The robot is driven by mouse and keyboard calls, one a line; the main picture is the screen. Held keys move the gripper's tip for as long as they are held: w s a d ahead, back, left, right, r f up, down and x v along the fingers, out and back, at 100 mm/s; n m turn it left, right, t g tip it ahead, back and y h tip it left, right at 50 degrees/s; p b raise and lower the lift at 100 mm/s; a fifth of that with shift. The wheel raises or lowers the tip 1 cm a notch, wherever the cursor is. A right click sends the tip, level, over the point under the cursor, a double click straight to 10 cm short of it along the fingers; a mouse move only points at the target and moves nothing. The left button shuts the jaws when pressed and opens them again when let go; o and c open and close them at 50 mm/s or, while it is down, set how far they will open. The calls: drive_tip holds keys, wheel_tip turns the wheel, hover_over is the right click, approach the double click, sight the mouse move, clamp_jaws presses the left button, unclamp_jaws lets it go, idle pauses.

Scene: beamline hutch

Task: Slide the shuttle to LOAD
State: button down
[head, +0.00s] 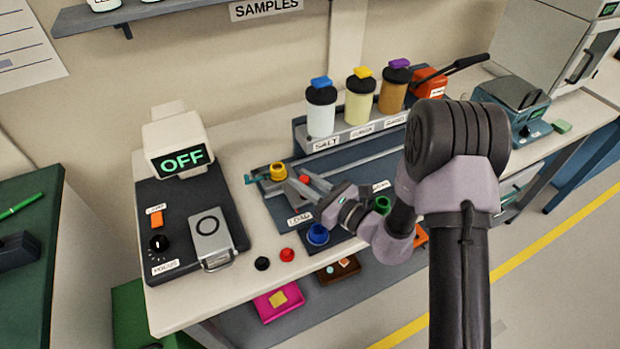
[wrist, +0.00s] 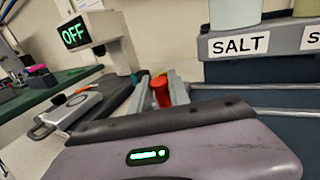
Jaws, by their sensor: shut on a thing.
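The shuttle's red knob (head: 304,179) shows between my gripper's fingers (head: 309,184), near the left end of a long rail (head: 350,163) on a dark blue base. In the wrist view the red knob (wrist: 160,92) stands upright between the two grey fingers (wrist: 163,94), which are shut on it. The rest of the shuttle is mostly hidden by my gripper. The LOAD label (head: 299,219) is on the front of the base, just below and slightly left of the knob. Another label farther right is partly covered by my arm.
A yellow cap (head: 278,171) sits left of the knob. A blue cup (head: 318,234) and a green cup (head: 382,204) stand in front of the rail. The jar rack (head: 350,136) with SALT is behind. A microscope-like device reading OFF (head: 181,160) is at left.

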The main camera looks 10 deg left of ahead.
drive_tip(key=shift+s+a, duration=0.1)
idle(0.3)
drive_tip(key=c, duration=1.6)
unclamp_jaws()
drive_tip(key=shift+o, duration=1.2)
drive_tip(key=shift+s+a, duration=0.1)
drive_tip(key=shift+a, duration=0.05)
drive_tip(key=shift+d, duration=0.2)
drive_tip(key=p+v, duration=0.2)
drive_tip(key=v, duration=1.5)
drive_tip(key=shift+s, duration=0.1)
